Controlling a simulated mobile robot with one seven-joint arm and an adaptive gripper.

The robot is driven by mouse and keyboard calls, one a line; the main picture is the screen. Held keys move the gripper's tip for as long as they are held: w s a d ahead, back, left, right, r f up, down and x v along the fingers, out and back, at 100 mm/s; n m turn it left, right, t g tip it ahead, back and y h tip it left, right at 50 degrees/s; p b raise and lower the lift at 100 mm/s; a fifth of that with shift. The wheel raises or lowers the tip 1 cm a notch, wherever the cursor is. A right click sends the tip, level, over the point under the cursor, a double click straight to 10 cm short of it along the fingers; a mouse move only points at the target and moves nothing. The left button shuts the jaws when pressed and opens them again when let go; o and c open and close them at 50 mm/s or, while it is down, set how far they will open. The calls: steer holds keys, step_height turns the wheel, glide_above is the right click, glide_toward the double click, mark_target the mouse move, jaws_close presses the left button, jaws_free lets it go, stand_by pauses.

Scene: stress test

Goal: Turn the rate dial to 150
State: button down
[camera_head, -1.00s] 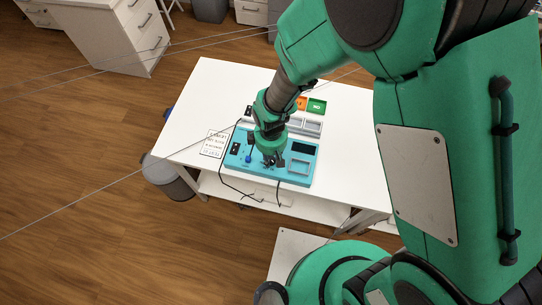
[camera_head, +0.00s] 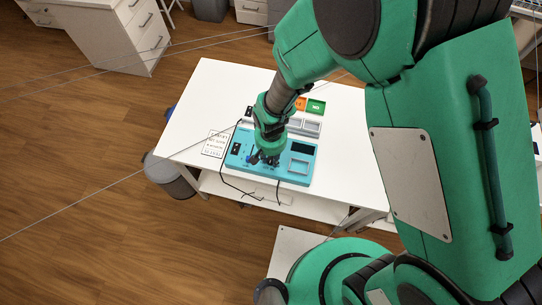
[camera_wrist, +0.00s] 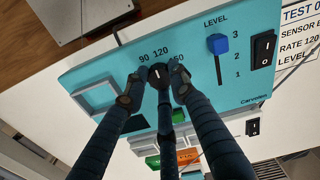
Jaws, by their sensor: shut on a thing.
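The rate dial (camera_wrist: 158,73) is a black knob with a white mark on the turquoise panel (camera_wrist: 187,38). The labels 90 and 120 show above it; the label to their right is partly covered by a finger and ends in 50. The white mark points roughly at 120; its exact angle is hard to tell. My gripper (camera_wrist: 156,88) has its dark fingers around the dial and is shut on it. In the head view my gripper (camera_head: 265,158) is at the front of the turquoise panel (camera_head: 239,163), hiding the dial.
A blue level slider (camera_wrist: 217,44) stands near 3, beside a black rocker switch (camera_wrist: 262,50). A printed card (camera_wrist: 302,38) beside the panel reads RATE 120. Dark cables hang over the table's front edge.

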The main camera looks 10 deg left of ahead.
mark_target(271, 159)
steer(key=m+p, duration=0.1)
steer(key=m, duration=1.2)
steer(key=shift+p, duration=0.35)
steer(key=c, duration=1.4)
jaws_free()
steer(key=shift+c, duration=0.2)
steer(key=shift+r, duration=0.15)
step_height(271, 159, up, 12)
